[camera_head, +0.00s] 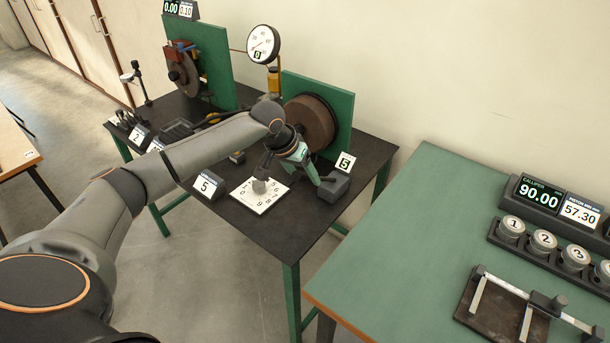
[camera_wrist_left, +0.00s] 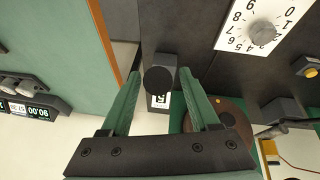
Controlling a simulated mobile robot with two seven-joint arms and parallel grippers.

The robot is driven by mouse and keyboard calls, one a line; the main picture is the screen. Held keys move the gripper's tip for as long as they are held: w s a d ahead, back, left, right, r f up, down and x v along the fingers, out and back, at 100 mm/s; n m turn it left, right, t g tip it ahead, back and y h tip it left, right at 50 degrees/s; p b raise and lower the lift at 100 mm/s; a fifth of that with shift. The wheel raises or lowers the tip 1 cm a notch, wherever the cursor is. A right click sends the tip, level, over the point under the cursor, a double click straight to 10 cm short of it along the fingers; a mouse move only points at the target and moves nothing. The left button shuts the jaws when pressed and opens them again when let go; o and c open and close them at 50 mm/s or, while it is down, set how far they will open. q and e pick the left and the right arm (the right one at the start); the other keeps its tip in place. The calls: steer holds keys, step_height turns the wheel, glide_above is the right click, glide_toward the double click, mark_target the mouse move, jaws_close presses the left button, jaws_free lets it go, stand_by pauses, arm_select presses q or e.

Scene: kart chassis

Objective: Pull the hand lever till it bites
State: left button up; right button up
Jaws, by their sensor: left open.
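The hand lever appears to be the dark block with a round black knob (camera_wrist_left: 158,80), seen nearly end-on in the left wrist view. Its dark base (camera_head: 335,187) stands near the front right corner of the black table in the head view. My left gripper (camera_head: 317,180) points down at it from above. In the left wrist view its green fingers (camera_wrist_left: 160,74) are open, one on each side of the knob in the picture. I cannot tell how far the knob lies beyond the fingertips, and no contact shows. My right gripper is not in view.
A white number plate with a grey knob (camera_head: 259,198) lies left of the lever. Behind are a brown drum (camera_head: 308,123) on a green panel, a round gauge (camera_head: 263,44) and a disc brake (camera_head: 183,74). A green table (camera_head: 420,230) with a caliper stands at right.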

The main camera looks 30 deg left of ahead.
arm_select(q)
steer(key=shift+w+d+f, duration=0.1)
steer(key=shift+w+f, duration=0.1)
steer(key=shift+f, duration=0.3)
jaws_close()
steer(key=shift+r, duration=0.1)
stand_by(0.3)
